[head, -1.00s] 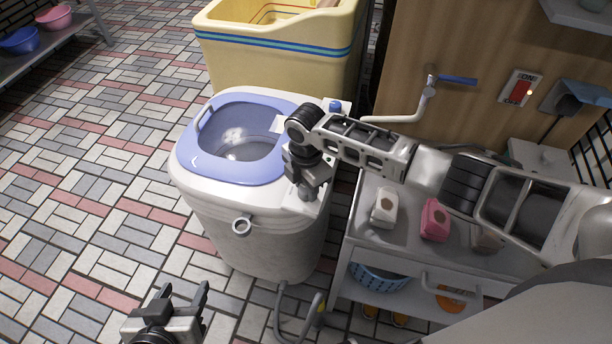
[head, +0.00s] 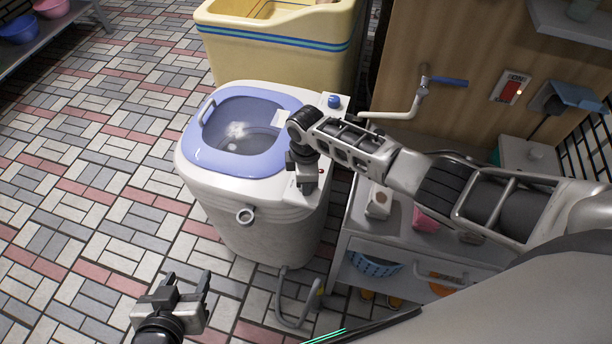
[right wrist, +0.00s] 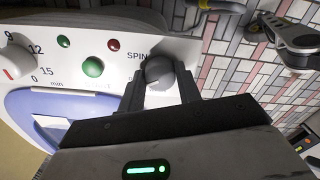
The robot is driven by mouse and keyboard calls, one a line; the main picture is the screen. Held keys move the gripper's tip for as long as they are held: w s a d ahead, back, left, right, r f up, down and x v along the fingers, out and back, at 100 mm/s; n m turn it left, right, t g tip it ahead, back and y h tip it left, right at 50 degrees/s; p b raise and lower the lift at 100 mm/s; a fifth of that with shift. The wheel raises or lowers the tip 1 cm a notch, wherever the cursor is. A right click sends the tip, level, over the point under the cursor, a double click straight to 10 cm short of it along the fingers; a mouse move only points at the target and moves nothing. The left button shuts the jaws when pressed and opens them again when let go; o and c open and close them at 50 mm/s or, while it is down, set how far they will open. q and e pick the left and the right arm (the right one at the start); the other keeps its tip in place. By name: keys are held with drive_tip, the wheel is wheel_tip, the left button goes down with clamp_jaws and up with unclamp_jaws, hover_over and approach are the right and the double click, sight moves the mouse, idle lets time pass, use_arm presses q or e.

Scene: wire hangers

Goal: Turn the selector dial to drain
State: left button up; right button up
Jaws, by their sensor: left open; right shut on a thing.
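The white washing machine (head: 250,225) with a blue top stands at the middle of the head view. In the right wrist view its control panel shows the grey selector dial (right wrist: 160,72), with the word SPIN beside it. My right gripper (right wrist: 160,88) is shut on the dial, one finger on each side. The dial's pointer and a drain mark cannot be made out. In the head view my right gripper (head: 306,182) is over the panel's near end and hides the dial. My left gripper (head: 187,284) is open and empty, in front of the machine above the floor.
A timer knob (right wrist: 14,62), a green button (right wrist: 92,67) and two lamps are on the panel. A shelf cart (head: 400,242) stands right of the machine, a tap (head: 424,90) on the wall behind. A grey hose (head: 285,300) runs below. The left floor is clear.

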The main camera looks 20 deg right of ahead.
idle(0.4)
drive_tip(key=o, duration=1)
drive_tip(key=shift+r, duration=0.15)
wheel_tip(320, 180, up, 16)
drive_tip(key=p, duration=0.1)
drive_tip(key=shift+p, duration=0.3)
drive_tip(key=shift+f, duration=0.2)
